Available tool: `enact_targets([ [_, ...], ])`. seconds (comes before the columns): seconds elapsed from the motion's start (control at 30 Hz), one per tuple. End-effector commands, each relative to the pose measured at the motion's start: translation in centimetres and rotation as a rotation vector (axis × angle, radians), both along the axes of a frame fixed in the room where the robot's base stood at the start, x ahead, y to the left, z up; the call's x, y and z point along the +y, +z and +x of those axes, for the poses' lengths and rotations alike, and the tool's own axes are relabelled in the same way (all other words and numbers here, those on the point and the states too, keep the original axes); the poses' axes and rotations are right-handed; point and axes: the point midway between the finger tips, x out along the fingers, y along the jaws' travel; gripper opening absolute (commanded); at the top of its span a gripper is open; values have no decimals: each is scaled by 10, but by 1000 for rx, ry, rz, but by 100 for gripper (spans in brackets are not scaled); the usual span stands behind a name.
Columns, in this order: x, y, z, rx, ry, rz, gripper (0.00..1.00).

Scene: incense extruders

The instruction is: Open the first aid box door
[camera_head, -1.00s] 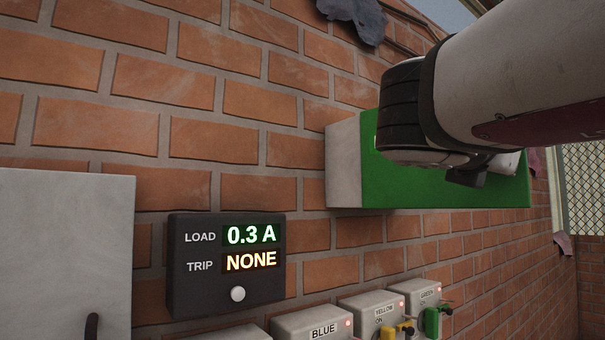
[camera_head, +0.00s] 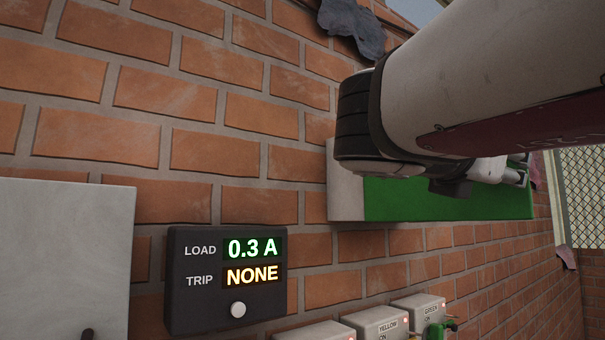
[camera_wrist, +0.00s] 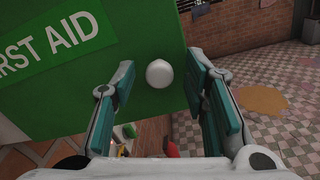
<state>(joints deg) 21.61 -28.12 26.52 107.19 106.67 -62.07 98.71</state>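The first aid box (camera_head: 420,205) has a green front and a white side, and is mounted on the brick wall. My arm covers much of it in the head view. In the wrist view its green door (camera_wrist: 140,70) carries a "FIRST AID" label and a round white knob (camera_wrist: 159,74) near the door's right edge. The door appears closed. My gripper (camera_wrist: 162,80) is open in the wrist view, with one teal-padded finger on each side of the knob. Whether either finger touches the knob cannot be told.
A pale cabinet (camera_head: 65,260) is at left. The wrist view shows tiled floor (camera_wrist: 275,75) with open room at right.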

Motion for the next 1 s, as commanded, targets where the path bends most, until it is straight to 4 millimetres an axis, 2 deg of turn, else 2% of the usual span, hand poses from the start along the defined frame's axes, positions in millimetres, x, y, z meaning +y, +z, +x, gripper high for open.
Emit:
enact_targets([
  [0.27, 0, 5, 0, -2, 2, 1, 41],
  [0.37, 0, 16, 1, -3, 2, 1, 41],
  [0.7, 0, 76, 1, -2, 2, 2, 41],
  [0.83, 0, 91, 1, -2, 2, 1, 41],
  [1.0, 0, 99, 0, -1, 0, 1, 41],
])
